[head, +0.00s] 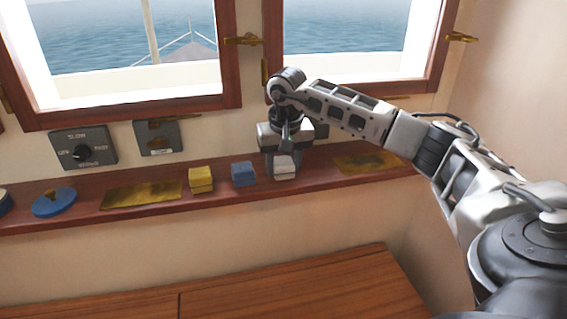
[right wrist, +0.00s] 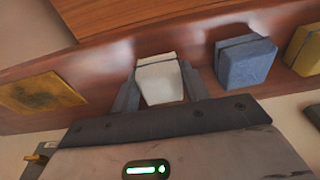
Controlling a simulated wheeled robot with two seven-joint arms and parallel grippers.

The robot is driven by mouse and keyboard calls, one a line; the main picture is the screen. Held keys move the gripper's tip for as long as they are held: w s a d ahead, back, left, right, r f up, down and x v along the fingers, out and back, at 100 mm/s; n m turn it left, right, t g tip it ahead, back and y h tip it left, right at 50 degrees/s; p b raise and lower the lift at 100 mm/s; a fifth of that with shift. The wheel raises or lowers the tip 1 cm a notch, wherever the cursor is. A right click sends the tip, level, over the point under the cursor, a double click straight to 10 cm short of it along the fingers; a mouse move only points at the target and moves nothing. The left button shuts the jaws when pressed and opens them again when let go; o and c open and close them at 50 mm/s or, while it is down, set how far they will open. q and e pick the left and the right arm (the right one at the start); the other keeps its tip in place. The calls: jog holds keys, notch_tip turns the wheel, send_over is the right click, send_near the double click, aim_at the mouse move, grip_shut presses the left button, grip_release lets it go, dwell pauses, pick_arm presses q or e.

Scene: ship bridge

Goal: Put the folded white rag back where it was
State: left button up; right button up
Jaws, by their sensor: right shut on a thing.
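The folded white rag (head: 285,172) is a small white block at the wooden ledge under the windows, just right of a blue folded rag (head: 243,174). My right gripper (head: 284,163) reaches down over it and is shut on it. In the right wrist view the white rag (right wrist: 160,79) sits between the two fingers (right wrist: 162,88), with the blue rag (right wrist: 245,61) beside it, apart from the fingers. Whether the white rag touches the ledge or hangs just above it, I cannot tell. My left gripper is not in view.
The ledge (head: 110,212) also bears a yellow folded rag (head: 201,180), a brass plate (head: 142,195) at left, another brass plate (head: 368,161) at right, and a round blue item (head: 54,203). A dial box (head: 83,148) is on the wall. A wooden surface (head: 290,292) lies below.

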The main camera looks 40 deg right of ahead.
jog(key=shift+f, duration=0.1)
jog(key=shift+f, duration=0.15)
jog(key=o, duration=1)
jog(key=shift+c, duration=0.2)
